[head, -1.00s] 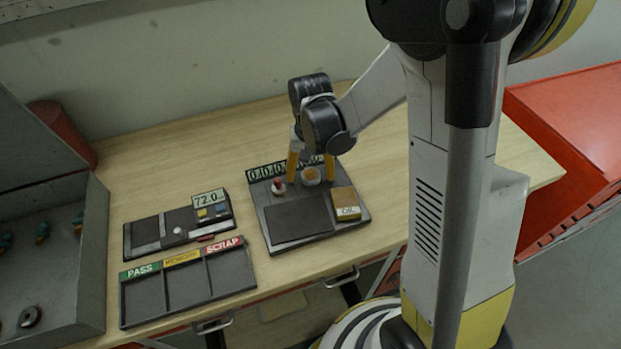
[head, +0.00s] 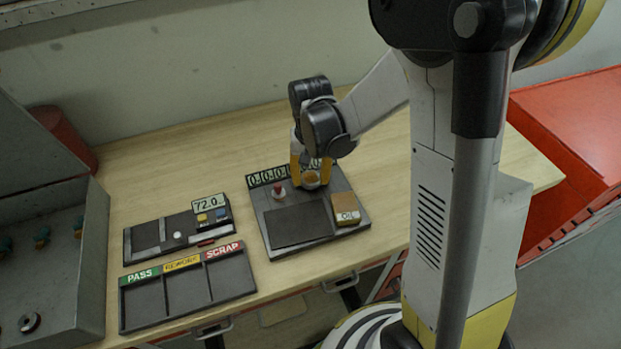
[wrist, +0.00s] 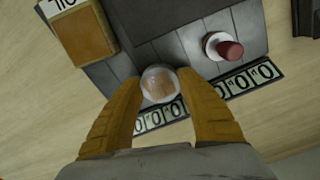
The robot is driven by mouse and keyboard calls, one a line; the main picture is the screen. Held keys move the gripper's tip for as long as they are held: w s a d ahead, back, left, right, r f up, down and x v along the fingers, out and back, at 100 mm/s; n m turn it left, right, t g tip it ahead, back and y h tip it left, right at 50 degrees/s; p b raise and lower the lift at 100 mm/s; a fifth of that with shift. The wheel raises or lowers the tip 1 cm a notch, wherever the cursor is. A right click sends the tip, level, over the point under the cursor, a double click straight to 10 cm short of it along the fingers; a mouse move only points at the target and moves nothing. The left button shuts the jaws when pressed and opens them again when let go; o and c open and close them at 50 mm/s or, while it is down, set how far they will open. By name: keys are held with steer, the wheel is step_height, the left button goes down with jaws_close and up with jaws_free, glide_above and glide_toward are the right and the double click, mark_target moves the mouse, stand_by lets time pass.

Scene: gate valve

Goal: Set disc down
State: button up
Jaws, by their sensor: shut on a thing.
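A small round piece (head: 312,181) with a pale rim and a tan top is at the back of the dark plate (head: 290,226), near the number strip. It also shows in the wrist view (wrist: 159,84), between my fingertips. It looks like the disc, but I cannot tell for sure. My gripper (head: 311,172) points down with its yellow fingers shut on this piece. In the wrist view my fingers (wrist: 160,95) flank it on both sides. I cannot tell whether it touches the plate.
A red knob on a white base (head: 279,190) stands just left of my fingers. A box marked OIL (head: 347,209) sits at the plate's right. A gauge with a 72.0 display (head: 180,233) and a PASS, REWORK and SCRAP tray (head: 187,290) lie left. A grey cabinet (head: 75,270) stands far left.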

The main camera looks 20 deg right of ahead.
mark_target(314, 181)
steer(key=r, duration=0.1)
steer(key=r+p, duration=0.1)
steer(key=r, duration=0.1)
steer(key=s+r, duration=0.1)
steer(key=shift+s+d+r, duration=0.1)
steer(key=shift+d+r, duration=0.05)
steer(key=shift+d, duration=0.1)
steer(key=s+d+r+p, duration=0.2)
steer(key=s+d+r, duration=0.2)
steer(key=s, duration=0.5)
steer(key=shift+s+r+p, duration=0.2)
steer(key=shift+r+p, duration=0.1)
steer(key=shift+r, duration=0.65)
